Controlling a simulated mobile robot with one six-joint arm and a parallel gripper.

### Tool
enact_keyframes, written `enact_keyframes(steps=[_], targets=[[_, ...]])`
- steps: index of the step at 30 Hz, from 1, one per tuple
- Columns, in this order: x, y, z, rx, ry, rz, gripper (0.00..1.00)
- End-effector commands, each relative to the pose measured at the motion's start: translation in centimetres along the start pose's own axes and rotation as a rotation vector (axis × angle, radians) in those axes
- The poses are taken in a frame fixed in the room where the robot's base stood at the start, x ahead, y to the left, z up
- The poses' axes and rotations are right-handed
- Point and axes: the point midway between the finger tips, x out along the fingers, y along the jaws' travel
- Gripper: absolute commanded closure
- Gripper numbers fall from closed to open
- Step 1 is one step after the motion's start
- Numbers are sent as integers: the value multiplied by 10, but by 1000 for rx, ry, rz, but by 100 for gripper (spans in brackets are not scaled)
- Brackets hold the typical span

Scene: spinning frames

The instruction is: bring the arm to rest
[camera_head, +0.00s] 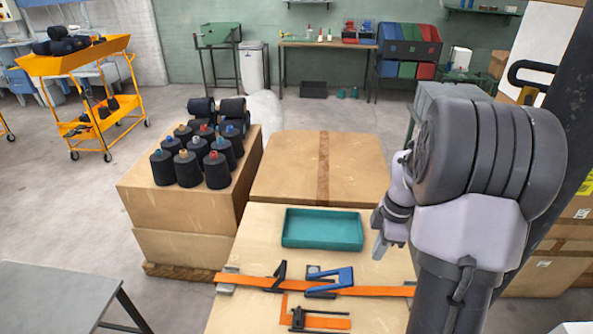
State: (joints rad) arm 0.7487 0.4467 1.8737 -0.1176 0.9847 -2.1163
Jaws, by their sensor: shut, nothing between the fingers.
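My arm (490,190) fills the right side of the head view. It is folded up, with its thick dark joint nearest the camera. My gripper (377,250) shows at the left of the arm, pointing down, just right of the teal tray (322,245). Its fingers look closed together and hold nothing. The gripper appears above the right edge of the light worktop (240,248); how high cannot be told. Part of the wrist is hidden behind the arm.
An orange strap (380,290) and a blue-handled tool (335,280) lie on the worktop. Dark thread cones (190,165) stand on a cardboard box (150,200) to the left. A closed carton (290,165) is behind. A grey table (60,300) is at lower left. Open floor lies left.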

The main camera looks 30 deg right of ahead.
Motion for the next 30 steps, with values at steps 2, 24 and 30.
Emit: enact_keyframes(steps=[2,24,30], targets=[[-17,-4,-22,60,0,29,100],[-126,-261,-224,1345,495,63,100],[-126,-260,-224,1345,495,64,100]])
